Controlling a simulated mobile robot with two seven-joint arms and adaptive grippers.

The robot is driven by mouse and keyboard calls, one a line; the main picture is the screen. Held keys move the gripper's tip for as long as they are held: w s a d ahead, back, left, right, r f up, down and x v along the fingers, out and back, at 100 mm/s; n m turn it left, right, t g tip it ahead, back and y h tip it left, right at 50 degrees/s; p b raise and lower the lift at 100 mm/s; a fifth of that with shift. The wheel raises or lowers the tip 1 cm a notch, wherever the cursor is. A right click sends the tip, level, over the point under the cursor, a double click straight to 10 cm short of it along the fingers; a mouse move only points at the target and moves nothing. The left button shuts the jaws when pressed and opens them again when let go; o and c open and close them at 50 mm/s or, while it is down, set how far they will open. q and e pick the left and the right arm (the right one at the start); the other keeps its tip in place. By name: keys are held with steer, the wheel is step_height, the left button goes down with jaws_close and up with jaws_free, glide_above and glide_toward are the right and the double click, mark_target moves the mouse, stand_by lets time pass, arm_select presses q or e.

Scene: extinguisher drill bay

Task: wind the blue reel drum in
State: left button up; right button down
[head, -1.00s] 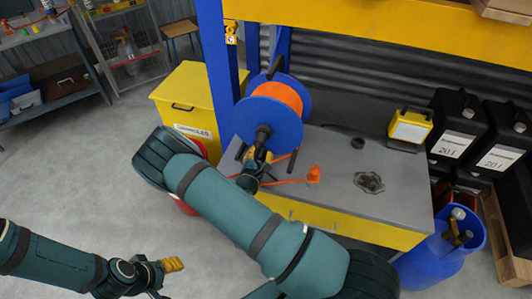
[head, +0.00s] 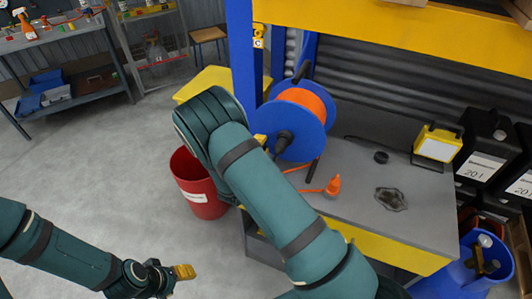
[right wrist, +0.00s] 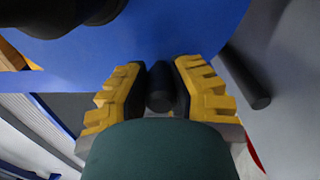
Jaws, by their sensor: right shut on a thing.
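The blue reel drum (head: 313,146), wound with orange line (head: 318,105), stands upright on the bench by the blue post. A dark hub (head: 284,141) sits at its face. My right gripper (head: 261,139) is at the drum's left edge, mostly hidden behind my forearm. In the right wrist view its yellow-padded fingers are shut on a black crank grip (right wrist: 160,88), with the blue drum face (right wrist: 190,30) just beyond. An orange line end (head: 333,186) lies on the bench. My left gripper (head: 184,272) is low over the floor, away from the reel; its finger gap is unclear.
The grey bench top (head: 430,215) holds a yellow lamp (head: 437,143), a black ring (head: 381,157) and a dark coiled item (head: 391,199). A red bin (head: 200,190) stands left of the bench. A blue barrel (head: 470,270) stands right. The floor at left is clear.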

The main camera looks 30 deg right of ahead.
mark_target(262, 129)
steer(key=shift+w+r+m+b, duration=0.15)
steer(key=shift+r+m+b, duration=0.15)
steer(key=shift+m, duration=0.3)
steer(key=shift+w+a+r+m+b, duration=0.2)
steer(key=shift+r+m+b, duration=0.3)
steer(key=shift+m+b, duration=0.3)
steer(key=shift+w+a+r+m+b, duration=0.15)
steer(key=shift+r+m+b, duration=1)
steer(key=shift+m+b, duration=0.2)
steer(key=c, duration=0.8)
jaws_free()
steer(key=v, duration=1.2)
